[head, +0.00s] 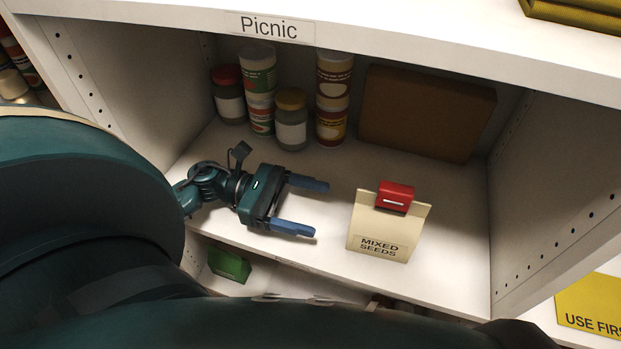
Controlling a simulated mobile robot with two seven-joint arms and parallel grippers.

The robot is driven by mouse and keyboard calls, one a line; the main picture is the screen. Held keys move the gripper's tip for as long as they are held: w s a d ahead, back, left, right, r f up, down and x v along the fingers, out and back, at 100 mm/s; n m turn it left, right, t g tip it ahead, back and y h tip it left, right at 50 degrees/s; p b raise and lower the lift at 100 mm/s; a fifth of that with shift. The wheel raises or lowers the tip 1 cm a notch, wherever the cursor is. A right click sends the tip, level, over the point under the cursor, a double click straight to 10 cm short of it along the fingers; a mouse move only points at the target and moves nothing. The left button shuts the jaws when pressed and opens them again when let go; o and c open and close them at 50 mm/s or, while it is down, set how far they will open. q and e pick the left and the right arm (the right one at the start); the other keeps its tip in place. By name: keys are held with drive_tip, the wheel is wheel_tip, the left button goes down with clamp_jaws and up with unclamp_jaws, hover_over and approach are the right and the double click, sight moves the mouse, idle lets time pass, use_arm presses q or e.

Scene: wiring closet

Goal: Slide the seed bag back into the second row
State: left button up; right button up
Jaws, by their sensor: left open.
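The seed bag (383,231) is a cream paper bag labelled "MIXED SEEDS" with a red clip (396,196) on its top. It stands upright near the front of the white shelf (455,255) under the "Picnic" label. My left gripper (310,207) is over the same shelf, to the left of the bag. Its two blue fingers are spread and point right toward the bag. A gap shows between the fingertips and the bag, and nothing is between the fingers. My right gripper is not in view.
Behind stand a red-lidded jar (229,95), a yellow-lidded jar (291,120), stacked cans (259,90), more stacked cans (333,97) and a brown box (424,112). Side walls bound the shelf. Floor behind the bag, before the box, is clear. A green item (229,264) sits below.

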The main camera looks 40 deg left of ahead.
sight(383, 224)
use_arm(q)
drive_tip(key=shift+d, duration=0.1)
drive_tip(key=p+x, duration=0.2)
drive_tip(key=x, duration=1)
drive_tip(key=shift+w+d, duration=0.2)
drive_tip(key=shift+d, duration=0.3)
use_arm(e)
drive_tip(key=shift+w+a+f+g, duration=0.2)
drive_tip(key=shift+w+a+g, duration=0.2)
